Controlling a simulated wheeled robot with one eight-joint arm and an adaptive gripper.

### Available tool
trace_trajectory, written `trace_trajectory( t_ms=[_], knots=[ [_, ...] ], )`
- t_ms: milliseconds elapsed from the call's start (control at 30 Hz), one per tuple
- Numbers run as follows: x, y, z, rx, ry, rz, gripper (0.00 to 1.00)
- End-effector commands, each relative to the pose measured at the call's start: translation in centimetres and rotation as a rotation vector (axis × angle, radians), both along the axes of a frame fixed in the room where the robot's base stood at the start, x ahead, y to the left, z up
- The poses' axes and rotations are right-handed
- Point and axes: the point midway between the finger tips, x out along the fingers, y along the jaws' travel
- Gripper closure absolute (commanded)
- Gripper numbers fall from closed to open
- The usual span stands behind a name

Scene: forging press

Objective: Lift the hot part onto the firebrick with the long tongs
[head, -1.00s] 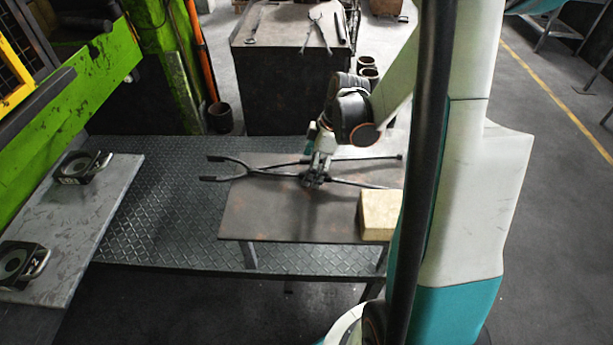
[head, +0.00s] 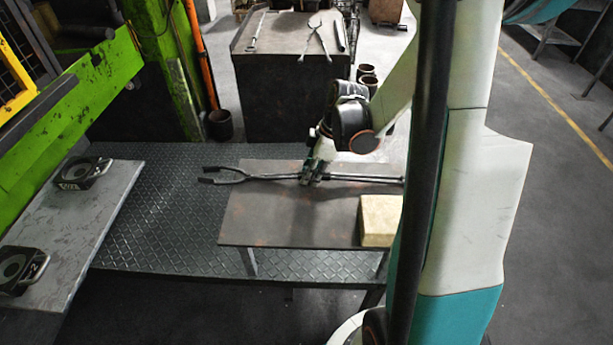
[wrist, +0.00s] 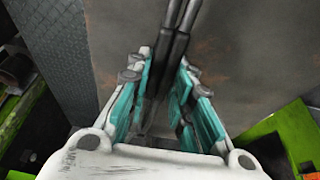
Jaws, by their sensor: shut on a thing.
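The long tongs (head: 275,178) are dark metal, above the brown metal plate, with their jaws pointing left past its edge. Their handles lie close together to the right of my gripper (head: 314,175). My gripper is shut around the tongs near the middle; in the wrist view the dark rods (wrist: 172,55) run between its teal fingers (wrist: 160,85). The jaws look empty. The pale firebrick (head: 379,222) sits at the plate's front right corner, partly hidden by my body. I cannot make out a glowing hot part in either view.
The plate (head: 270,225) stands on a dark checkered bench (head: 150,235). Two dark numbered blocks with round hollows (head: 84,172) (head: 22,268) rest on a grey slab (head: 95,215) at left, beside the green press frame (head: 85,95). A dark cabinet with tools (head: 290,85) stands behind.

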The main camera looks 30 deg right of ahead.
Motion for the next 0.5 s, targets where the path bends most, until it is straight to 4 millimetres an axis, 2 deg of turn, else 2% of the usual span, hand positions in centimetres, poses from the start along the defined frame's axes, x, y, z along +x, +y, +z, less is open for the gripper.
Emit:
trace_trajectory(
  t_ms=[67, 233, 500],
  knots=[
    [-0.1, -0.1, -0.4, -0.006, 0.002, 0.0, 1.0],
    [-0.1, -0.1, 0.1, -0.007, 0.002, 0.0, 1.0],
    [-0.1, -0.1, 2.5, -0.005, 0.002, 0.0, 1.0]
  ],
)
